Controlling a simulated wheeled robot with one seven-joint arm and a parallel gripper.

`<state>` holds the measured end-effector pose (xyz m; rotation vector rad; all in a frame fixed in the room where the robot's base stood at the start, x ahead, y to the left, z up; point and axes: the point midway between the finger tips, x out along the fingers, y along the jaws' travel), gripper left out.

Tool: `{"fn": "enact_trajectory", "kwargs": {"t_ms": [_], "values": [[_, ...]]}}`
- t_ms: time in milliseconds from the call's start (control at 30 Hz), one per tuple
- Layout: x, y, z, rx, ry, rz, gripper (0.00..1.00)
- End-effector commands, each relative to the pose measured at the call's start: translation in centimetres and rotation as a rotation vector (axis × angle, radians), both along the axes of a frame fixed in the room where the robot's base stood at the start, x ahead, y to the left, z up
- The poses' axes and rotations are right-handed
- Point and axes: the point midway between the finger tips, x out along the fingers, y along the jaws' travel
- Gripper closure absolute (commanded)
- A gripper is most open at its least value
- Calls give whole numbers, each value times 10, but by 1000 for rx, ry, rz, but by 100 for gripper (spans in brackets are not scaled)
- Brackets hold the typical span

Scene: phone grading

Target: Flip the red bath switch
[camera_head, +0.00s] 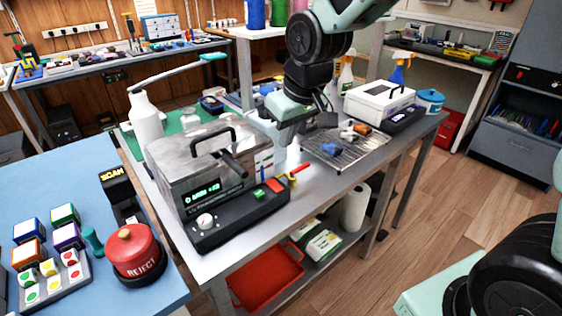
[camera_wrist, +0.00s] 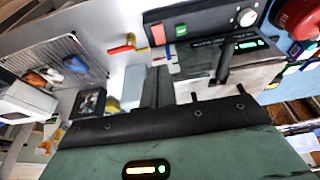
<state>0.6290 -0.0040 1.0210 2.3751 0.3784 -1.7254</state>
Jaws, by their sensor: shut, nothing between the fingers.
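The metal bath (camera_head: 200,165) stands on the bench with a dark control panel along its front. A red switch (camera_head: 275,186) sits near the panel's right end, next to a green button (camera_head: 258,195). In the wrist view the red switch (camera_wrist: 157,35) and green button (camera_wrist: 181,29) are near the top. A red lever on a yellow piece (camera_head: 298,169) is just right of the panel. My gripper (camera_head: 284,143) is shut and empty, behind the panel's right end and apart from the switch. It also shows in the wrist view (camera_wrist: 158,75).
A wire rack (camera_head: 345,150) with small items is to the right, with a white box (camera_head: 379,101) behind. The floor at right is clear.

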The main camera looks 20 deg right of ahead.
Motion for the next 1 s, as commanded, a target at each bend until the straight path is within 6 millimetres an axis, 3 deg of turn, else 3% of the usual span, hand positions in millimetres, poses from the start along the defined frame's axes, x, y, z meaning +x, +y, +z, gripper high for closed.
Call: {"fn": "enact_trajectory", "kwargs": {"t_ms": [33, 667, 867, 1000], "values": [[3, 0, -8, 3, -11, -2, 100], [9, 2, 1, 7, -30, 1, 100], [15, 4, -20, 7, -27, 2, 100], [24, 8, -47, 7, -25, 3, 100]]}}
